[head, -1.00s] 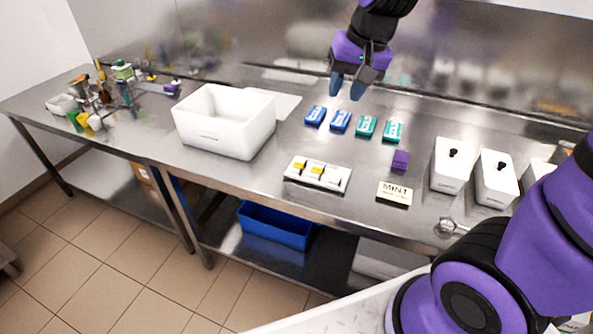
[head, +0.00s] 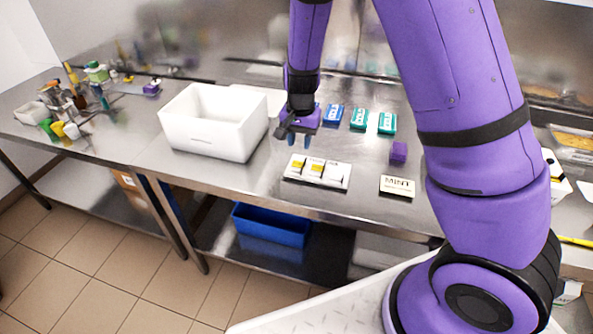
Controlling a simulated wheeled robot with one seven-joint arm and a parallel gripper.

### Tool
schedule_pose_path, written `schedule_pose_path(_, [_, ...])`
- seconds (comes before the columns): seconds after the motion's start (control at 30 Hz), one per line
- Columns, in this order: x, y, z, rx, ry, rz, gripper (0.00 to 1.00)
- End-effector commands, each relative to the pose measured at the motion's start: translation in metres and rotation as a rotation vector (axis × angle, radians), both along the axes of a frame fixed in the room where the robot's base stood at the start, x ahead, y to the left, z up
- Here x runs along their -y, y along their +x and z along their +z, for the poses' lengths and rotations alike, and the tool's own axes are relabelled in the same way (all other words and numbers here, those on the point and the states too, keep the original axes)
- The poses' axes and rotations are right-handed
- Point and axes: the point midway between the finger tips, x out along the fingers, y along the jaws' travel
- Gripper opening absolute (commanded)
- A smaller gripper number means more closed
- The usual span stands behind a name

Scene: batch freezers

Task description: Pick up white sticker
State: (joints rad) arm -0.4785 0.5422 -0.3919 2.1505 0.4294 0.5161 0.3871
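A white tray (head: 290,177) on the steel table holds small white pieces. Two of them (head: 298,163) (head: 316,168) carry yellow patches, and the right one (head: 336,175) looks plain white. They are too small to tell which is the white sticker. My gripper (head: 299,140) points down above the table, just behind the tray's left half as seen in the head view.
A large white bin (head: 205,150) stands to the left. A blue box (head: 333,113) and teal boxes (head: 359,118) (head: 387,123) stand behind the tray. A purple block (head: 398,152) and a MINT card (head: 397,186) lie to the right. My arm hides the right side.

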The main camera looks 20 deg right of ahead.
Motion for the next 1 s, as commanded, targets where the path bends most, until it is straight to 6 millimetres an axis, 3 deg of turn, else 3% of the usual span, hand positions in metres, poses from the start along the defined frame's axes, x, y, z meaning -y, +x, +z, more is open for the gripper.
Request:
schedule_pose_path(0.33, [0.001, 0.000, -0.045, -0.003, -0.004, -0.004, 0.34])
schedule_pose_path(0.63, [0.002, -0.001, -0.067, -0.004, -0.003, -0.003, 0.34])
schedule_pose_path(1.0, [0.004, -0.002, -0.108, -0.001, -0.003, -0.002, 0.34])
